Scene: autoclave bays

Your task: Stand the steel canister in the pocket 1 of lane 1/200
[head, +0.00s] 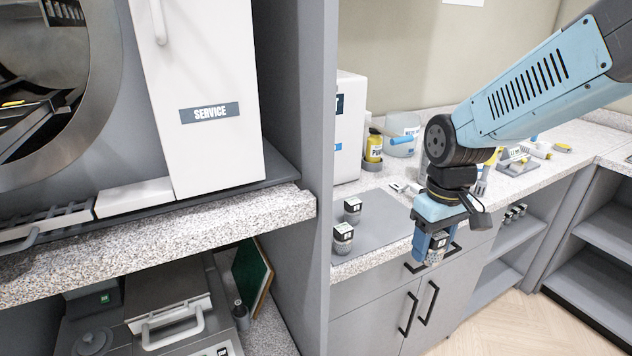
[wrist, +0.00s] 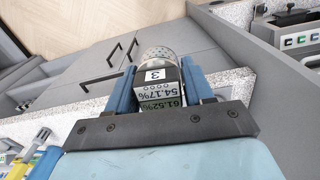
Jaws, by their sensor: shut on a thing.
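My gripper (head: 431,243) is shut on a steel canister (head: 437,248) and holds it in the air in front of the counter edge, above the drawer and cupboard fronts. In the wrist view, the canister (wrist: 157,56) sits between the two blue fingers. It has a perforated metal body and a label block reading 3, 54.17% and 61.52%. Two similar dark-topped canisters, one farther back (head: 352,210) and one nearer (head: 342,239), stand on a grey mat. I cannot make out a lane marked 1/200 or its pocket 1 in either view.
The grey mat (head: 378,222) on the speckled counter has bare room right of the canisters. A yellow bottle (head: 374,147) and a clear tub (head: 402,134) stand behind. A grey upright panel (head: 315,130) separates the counter from the SERVICE cabinet (head: 208,112) bay at left.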

